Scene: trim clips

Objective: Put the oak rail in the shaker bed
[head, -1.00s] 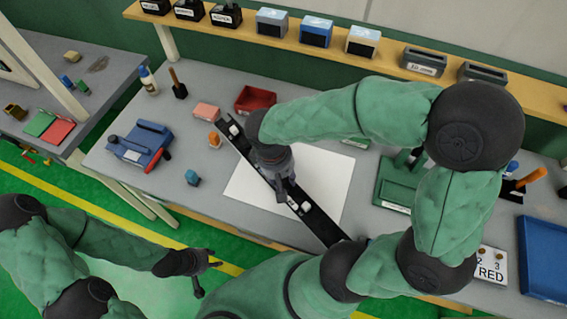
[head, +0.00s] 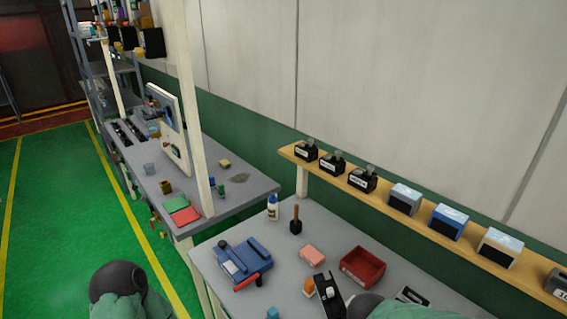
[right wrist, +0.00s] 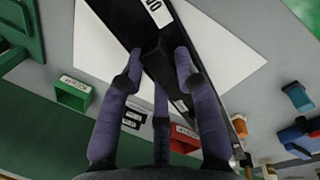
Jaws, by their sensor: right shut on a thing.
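A long dark rail (right wrist: 125,22) with a white label runs diagonally through the right wrist view. My right gripper (right wrist: 158,62) is shut on it, with its purple fingers around the rail. In the head view only one end of the rail (head: 328,297), with a white clip, shows at the bottom, partly covered by my green right arm. I see no oak colour on it. My left gripper is out of view; only a part of my left arm shows at lower left. I cannot tell for sure which thing is the shaker bed; a machine with an upright panel (head: 170,125) stands on the far left bench.
The near bench holds a blue fixture (head: 241,259) with a red handle, a pink block (head: 312,254), a red bin (head: 362,267) and a bottle (head: 273,207). A shelf (head: 420,220) with boxes runs behind. Green floor (head: 60,210) is open at left.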

